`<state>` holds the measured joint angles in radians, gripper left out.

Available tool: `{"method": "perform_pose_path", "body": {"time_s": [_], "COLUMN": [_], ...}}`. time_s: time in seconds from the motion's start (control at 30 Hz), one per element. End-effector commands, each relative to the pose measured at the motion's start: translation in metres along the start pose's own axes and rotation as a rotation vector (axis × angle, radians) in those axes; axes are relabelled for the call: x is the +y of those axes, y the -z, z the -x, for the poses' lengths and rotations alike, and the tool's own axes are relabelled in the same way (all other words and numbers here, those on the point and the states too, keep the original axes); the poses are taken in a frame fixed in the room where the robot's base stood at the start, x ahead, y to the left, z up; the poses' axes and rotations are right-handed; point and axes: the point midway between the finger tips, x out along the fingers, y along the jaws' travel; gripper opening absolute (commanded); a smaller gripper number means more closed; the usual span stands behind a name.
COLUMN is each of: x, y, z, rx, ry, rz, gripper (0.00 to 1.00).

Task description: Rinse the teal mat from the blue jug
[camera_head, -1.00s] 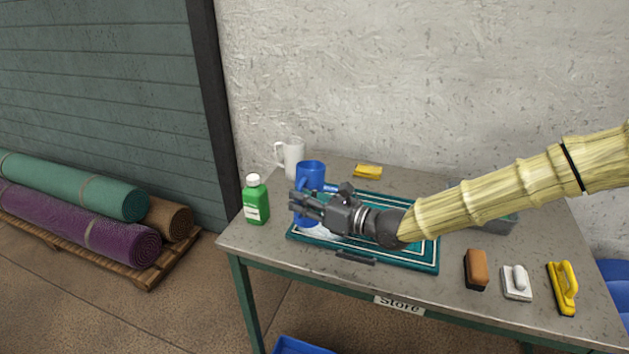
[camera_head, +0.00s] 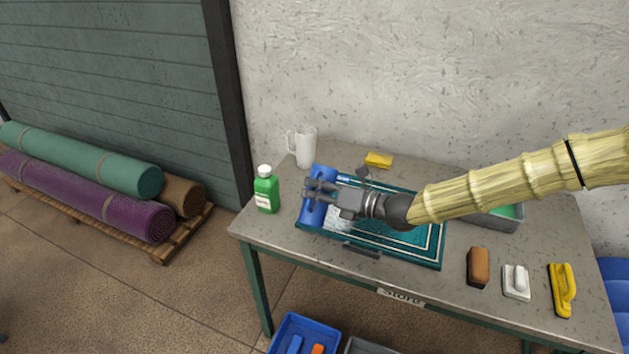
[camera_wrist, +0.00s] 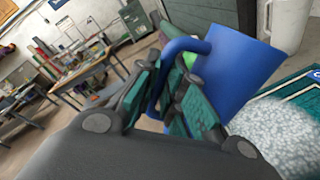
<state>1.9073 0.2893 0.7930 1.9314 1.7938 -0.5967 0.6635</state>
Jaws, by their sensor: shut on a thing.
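My gripper (camera_head: 320,190) is shut on the handle of the blue jug (camera_head: 312,214), over the left end of the teal mat (camera_head: 431,246). The jug is tilted, and my fingers cross in front of it. In the wrist view the jug (camera_wrist: 240,72) stands out beyond the fingers, with its curved handle between them. The mat has white border lines and looks wet and glossy. A pale speckled patch (camera_wrist: 283,135) beside the jug in the wrist view may be foam or water; I cannot tell which.
A green bottle (camera_head: 266,190) and a white pitcher (camera_head: 305,148) stand left of and behind the mat. A yellow sponge (camera_head: 378,160) lies behind it. A brown brush (camera_head: 478,267), a white brush (camera_head: 516,282) and a yellow-handled brush (camera_head: 562,290) lie at right. A grey tray (camera_head: 497,222) is partly hidden.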

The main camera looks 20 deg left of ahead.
Motion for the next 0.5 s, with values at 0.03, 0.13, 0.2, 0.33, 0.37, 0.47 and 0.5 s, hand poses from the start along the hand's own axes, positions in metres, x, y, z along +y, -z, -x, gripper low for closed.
{"method": "perform_pose_path", "body": {"time_s": [0.03, 0.13, 0.2, 0.33, 0.37, 0.47, 0.5], "x": [0.0015, 0.0003, -0.0010, -0.0035, -0.0039, -0.0051, -0.0055], "y": [-0.0043, -0.0058, -0.0066, -0.0076, -0.0075, -0.0077, -0.0077], "z": [0.0001, -0.0007, -0.0009, -0.0012, -0.0013, -0.0015, -0.0015], "rx": [0.006, 0.018, 0.027, 0.039, 0.042, 0.048, 0.050], "ry": [0.000, -0.003, -0.003, -0.004, -0.004, -0.004, -0.004], "rz": [-0.031, -0.098, -0.140, -0.204, -0.216, -0.247, -0.256], "gripper": [0.00, 0.00, 0.00, 0.00, 0.00, 0.00, 0.00]}}
